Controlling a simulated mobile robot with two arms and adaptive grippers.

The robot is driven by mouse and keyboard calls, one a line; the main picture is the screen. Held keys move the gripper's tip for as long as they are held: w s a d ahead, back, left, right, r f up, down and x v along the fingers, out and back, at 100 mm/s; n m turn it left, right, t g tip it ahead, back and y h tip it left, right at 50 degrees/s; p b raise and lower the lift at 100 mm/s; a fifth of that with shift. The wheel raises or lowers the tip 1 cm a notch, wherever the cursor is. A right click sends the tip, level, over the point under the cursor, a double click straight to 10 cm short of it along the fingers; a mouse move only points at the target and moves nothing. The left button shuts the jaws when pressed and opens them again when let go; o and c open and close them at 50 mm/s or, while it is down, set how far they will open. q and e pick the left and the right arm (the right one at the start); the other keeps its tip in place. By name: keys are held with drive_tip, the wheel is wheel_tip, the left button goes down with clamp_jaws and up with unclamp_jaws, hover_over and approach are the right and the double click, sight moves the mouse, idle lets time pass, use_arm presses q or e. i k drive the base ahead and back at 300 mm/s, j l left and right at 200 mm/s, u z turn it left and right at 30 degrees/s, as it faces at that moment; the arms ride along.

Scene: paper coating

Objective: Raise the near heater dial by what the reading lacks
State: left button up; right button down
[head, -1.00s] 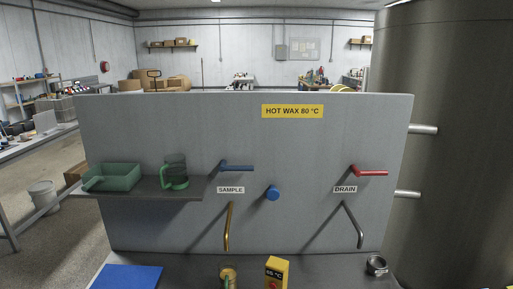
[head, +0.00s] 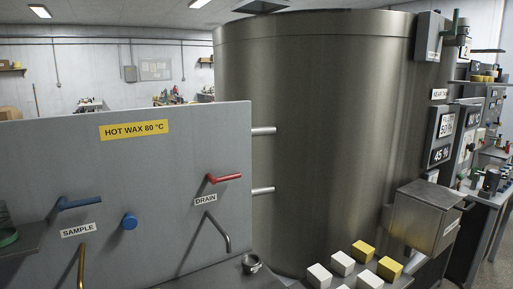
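A sign starting with "NEAR" (head: 439,94) hangs at the right edge of the big steel tank (head: 330,140). Below it an upper display (head: 446,124) seems to start with 5, but it is seen at a slant and I cannot read it surely. I cannot make out the near heater dial. Neither of my grippers is in view.
A grey panel (head: 150,160) marked HOT WAX 80 °C carries a blue SAMPLE lever (head: 78,203) and a red DRAIN lever (head: 225,178). White and yellow blocks (head: 363,250) sit at front right beside a metal box (head: 424,215). More panels and benches line the right.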

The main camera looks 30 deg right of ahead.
sight(470, 146)
drive_tip(key=z, duration=2.25)
drive_tip(key=u, duration=2.1)
drive_tip(key=l+z, duration=0.2)
drive_tip(key=z, duration=0.7)
drive_tip(key=i+l+z, duration=0.1)
drive_tip(key=l+z, duration=0.3)
drive_tip(key=i+l+z, duration=0.15)
drive_tip(key=l+z, duration=0.2)
drive_tip(key=i+l+z, duration=0.2)
drive_tip(key=z, duration=0.2)
drive_tip(key=i+l+z, duration=0.25)
drive_tip(key=z, duration=0.15)
drive_tip(key=l, duration=0.05)
